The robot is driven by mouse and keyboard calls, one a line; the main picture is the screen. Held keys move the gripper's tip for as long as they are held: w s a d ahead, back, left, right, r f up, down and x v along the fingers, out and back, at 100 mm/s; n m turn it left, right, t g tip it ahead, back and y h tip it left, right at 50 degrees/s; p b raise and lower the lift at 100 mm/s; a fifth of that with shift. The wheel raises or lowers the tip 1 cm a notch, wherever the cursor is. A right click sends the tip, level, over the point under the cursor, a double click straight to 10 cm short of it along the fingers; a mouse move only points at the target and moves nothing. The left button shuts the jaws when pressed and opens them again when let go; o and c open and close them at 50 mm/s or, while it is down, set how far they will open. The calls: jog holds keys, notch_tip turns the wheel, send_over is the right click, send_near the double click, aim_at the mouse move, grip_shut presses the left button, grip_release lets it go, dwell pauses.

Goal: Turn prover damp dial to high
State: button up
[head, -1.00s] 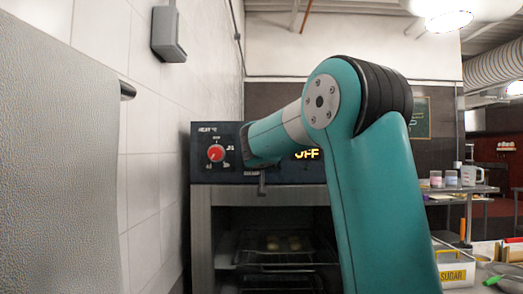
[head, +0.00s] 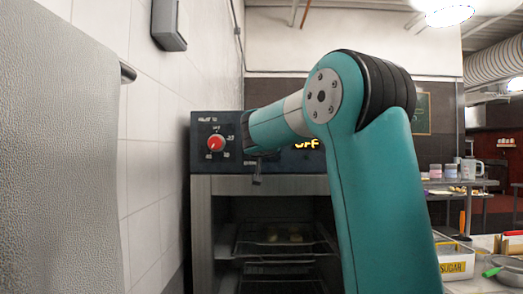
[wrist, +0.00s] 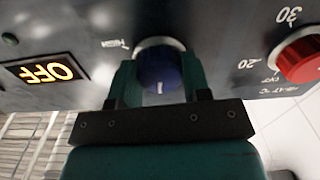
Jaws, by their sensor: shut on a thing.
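The prover has a dark control panel (head: 280,161). In the wrist view a blue dial (wrist: 159,72) sits on the panel, with a small white mark on its face. My gripper (wrist: 160,66) is shut on this dial, one teal finger on each side. A label ending the scale, seemingly "HIGH", reads upside down to the left of the dial. In the head view my arm hides the blue dial. The lit display reads OFF (wrist: 45,72); it also shows partly in the head view (head: 308,144).
A red heat dial (head: 216,143) is beside the blue dial; it also shows in the wrist view (wrist: 301,60). Racks with trays (head: 275,238) are in the open cabinet below. A tiled wall (head: 150,150) stands close at the left.

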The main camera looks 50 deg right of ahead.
jog(key=shift+m+b, duration=8.75)
jog(key=shift+m, duration=2.55)
jog(key=o, duration=0.9)
